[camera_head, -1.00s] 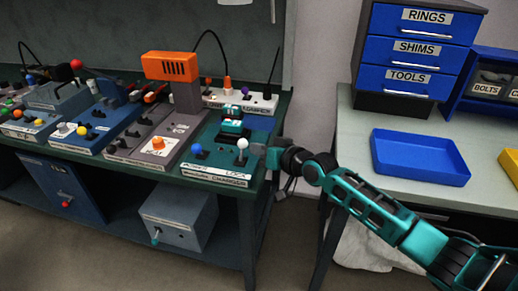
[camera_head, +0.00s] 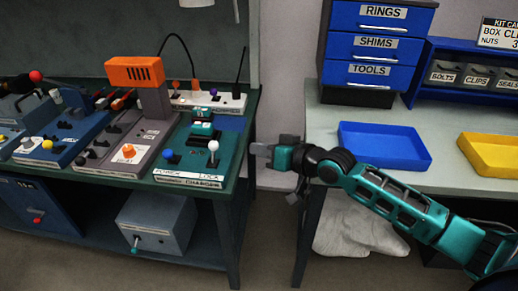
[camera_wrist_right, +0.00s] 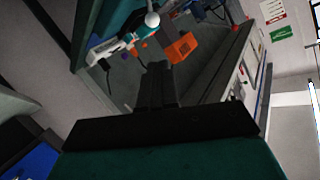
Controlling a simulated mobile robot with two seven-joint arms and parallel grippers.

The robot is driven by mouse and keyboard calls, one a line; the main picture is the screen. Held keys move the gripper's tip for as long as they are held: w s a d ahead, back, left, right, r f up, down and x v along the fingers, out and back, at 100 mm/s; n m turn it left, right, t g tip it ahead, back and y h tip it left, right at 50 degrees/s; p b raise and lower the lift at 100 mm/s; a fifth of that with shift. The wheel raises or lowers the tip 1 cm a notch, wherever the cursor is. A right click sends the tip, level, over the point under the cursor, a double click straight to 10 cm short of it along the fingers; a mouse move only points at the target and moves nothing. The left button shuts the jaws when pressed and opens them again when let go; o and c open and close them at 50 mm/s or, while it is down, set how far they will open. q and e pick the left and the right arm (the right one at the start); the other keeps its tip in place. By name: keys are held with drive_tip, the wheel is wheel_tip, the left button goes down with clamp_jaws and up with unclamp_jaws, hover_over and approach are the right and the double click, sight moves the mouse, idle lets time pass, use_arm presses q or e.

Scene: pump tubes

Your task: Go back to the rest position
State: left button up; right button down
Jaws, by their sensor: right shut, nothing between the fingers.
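My right gripper (camera_head: 262,150) is shut and empty. It hangs in the air in front of the gap between the two benches, a little right of the teal machine. My right arm reaches in from the lower right. The teal machine (camera_head: 188,178) at the right end of the left bench has a white-knobbed lever and a blue knob. In the right wrist view the shut fingers (camera_wrist_right: 157,80) point toward the bench, and the white knob (camera_wrist_right: 152,19) shows beyond them. My left gripper is not in view.
The dark green bench (camera_head: 240,165) carries several machines, one with an orange head (camera_head: 134,72). On the right table stand a blue drawer cabinet (camera_head: 373,45), a blue tray (camera_head: 384,146) and a yellow tray (camera_head: 490,153). A gap separates bench and table.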

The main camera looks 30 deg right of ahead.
drive_tip(key=s+a+f+n+g+h, duration=0.1)
drive_tip(key=s+a+f+h, duration=0.1)
drive_tip(key=s+f, duration=0.7)
drive_tip(key=s+a+f+n+g+h, duration=0.1)
drive_tip(key=s+a+f, duration=0.4)
drive_tip(key=s+f, duration=0.5)
drive_tip(key=shift+s+n+g+h, duration=0.3)
drive_tip(key=shift+s+h, duration=0.2)
drive_tip(key=shift+s, duration=0.7)
drive_tip(key=shift+a+f, duration=0.1)
drive_tip(key=shift+f, duration=0.05)
